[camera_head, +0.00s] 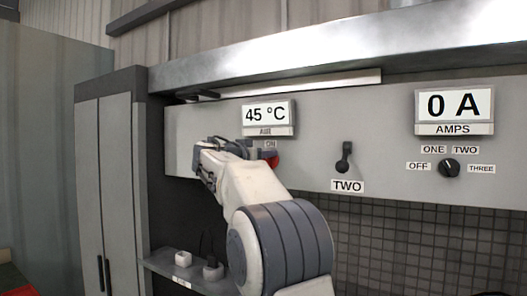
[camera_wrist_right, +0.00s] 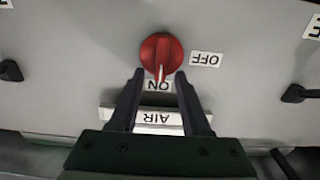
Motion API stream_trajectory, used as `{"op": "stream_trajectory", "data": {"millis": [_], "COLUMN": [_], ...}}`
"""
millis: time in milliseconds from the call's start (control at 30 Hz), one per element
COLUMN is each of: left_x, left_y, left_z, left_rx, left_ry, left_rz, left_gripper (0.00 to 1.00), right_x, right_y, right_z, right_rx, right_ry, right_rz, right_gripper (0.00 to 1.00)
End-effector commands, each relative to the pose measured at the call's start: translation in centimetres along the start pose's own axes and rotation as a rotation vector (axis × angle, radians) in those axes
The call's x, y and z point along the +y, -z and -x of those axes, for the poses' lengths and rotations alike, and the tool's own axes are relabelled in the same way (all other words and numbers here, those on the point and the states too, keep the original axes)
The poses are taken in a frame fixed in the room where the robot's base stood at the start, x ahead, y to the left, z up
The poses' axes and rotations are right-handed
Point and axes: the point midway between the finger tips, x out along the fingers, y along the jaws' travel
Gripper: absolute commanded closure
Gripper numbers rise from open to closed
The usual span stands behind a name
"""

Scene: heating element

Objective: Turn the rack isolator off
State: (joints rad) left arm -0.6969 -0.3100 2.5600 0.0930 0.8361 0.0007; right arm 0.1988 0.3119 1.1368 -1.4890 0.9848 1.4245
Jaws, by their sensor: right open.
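A red rotary knob (camera_wrist_right: 160,58) with a white pointer line sits on the grey panel. In the right wrist view, which is upside down, the pointer is toward the ON label (camera_wrist_right: 159,85); an OFF label (camera_wrist_right: 206,59) is beside it. No label naming it the rack isolator is readable. In the head view the knob (camera_head: 273,160) is partly hidden behind my right gripper (camera_head: 243,147). In the wrist view my right gripper (camera_wrist_right: 159,76) is open, its fingers on either side of the knob's lower part; whether they touch it I cannot tell. My left gripper is out of view.
An AIR display (camera_head: 267,113) reads 45 °C above the knob. To the right are a black lever (camera_head: 344,158) labelled TWO, a black selector (camera_head: 449,168) and an AMPS display (camera_head: 454,105) reading 0 A. A shelf (camera_head: 210,284) with small items is below. A tall cabinet (camera_head: 112,190) stands left.

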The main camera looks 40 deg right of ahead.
Motion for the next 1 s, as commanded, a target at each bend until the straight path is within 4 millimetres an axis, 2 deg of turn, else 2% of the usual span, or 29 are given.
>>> {"op": "stream_trajectory", "data": {"millis": [133, 200, 267, 667, 1000], "left_x": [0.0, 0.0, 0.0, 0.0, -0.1], "left_y": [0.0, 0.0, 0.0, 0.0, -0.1], "left_z": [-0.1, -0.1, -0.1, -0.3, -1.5], "left_rx": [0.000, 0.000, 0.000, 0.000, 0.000], "left_ry": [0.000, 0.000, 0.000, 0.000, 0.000], "left_rz": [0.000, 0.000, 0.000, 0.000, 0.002], "left_gripper": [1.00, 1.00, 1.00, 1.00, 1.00], "right_x": [0.0, 0.0, 0.0, -0.1, -0.6], "right_y": [0.0, 0.0, 0.0, -0.1, -0.2], "right_z": [0.0, 0.0, 0.0, 0.1, 0.1], "right_rx": [0.000, 0.000, 0.000, 0.001, 0.001], "right_ry": [0.000, 0.000, 0.000, 0.001, 0.001], "right_rz": [0.000, 0.000, 0.000, 0.035, 0.252], "right_gripper": [0.53, 0.79, 1.00, 1.00, 1.00]}}
